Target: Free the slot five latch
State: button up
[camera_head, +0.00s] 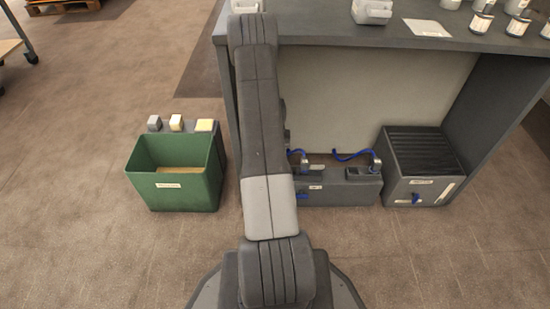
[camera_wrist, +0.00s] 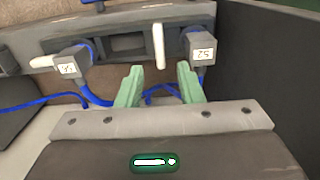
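In the wrist view, a grey rail holds two grey blocks with blue cables, a left block (camera_wrist: 72,62) and a right block (camera_wrist: 200,48). Their small white labels are hard to read; the right one looks like S2. An upright white lever (camera_wrist: 159,46) stands between the blocks, and a second white lever (camera_wrist: 42,61) is left of the left block. I cannot tell which is the slot five latch. My gripper (camera_wrist: 158,84) is open, its green fingers apart and empty. The middle lever is just beyond the fingertips, roughly centred in the gap. My gripper is not visible in the head view.
A dark wall (camera_wrist: 270,70) stands close at the right in the wrist view. In the head view, a green bin (camera_head: 175,190) is at left, and a low grey unit with blue cables (camera_head: 335,190) and a grey slatted box (camera_head: 418,180) sit under the grey table (camera_head: 330,30).

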notch_tip(320, 180, up, 8)
jog(key=p, duration=0.2)
jog(key=shift+r, duration=0.15)
notch_tip(320, 180, down, 14)
jog(key=b, duration=0.4)
jog(key=shift+b, duration=0.3)
jog(key=shift+r, duration=0.1)
jog(key=shift+a+n, duration=0.1)
jog(key=shift+n, duration=1)
jog(key=n+p, duration=0.1)
jog(key=n, duration=0.3)
jog(key=shift+a+n, duration=0.1)
jog(key=shift+n, duration=0.3)
dwell(0.6)
